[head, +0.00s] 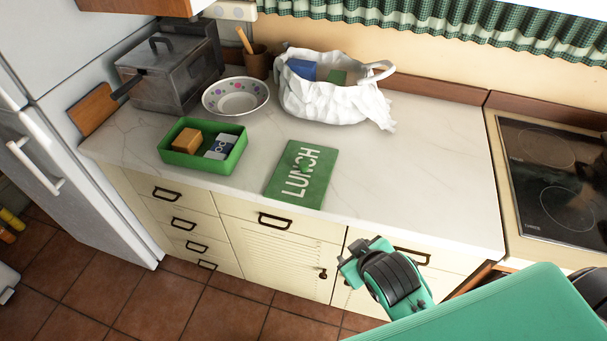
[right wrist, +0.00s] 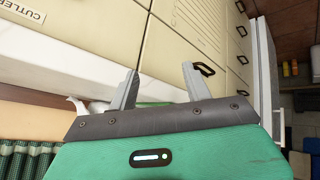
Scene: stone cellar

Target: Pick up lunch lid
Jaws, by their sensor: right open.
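The lunch lid (head: 313,187) is a flat green rectangle with white LUNCH lettering and a small green knob. It lies on the white counter near its front edge in the head view. My left gripper is out of view.
A stove (head: 552,165) is at right, a fridge (head: 75,130) at left. The counter right of the lid is clear.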

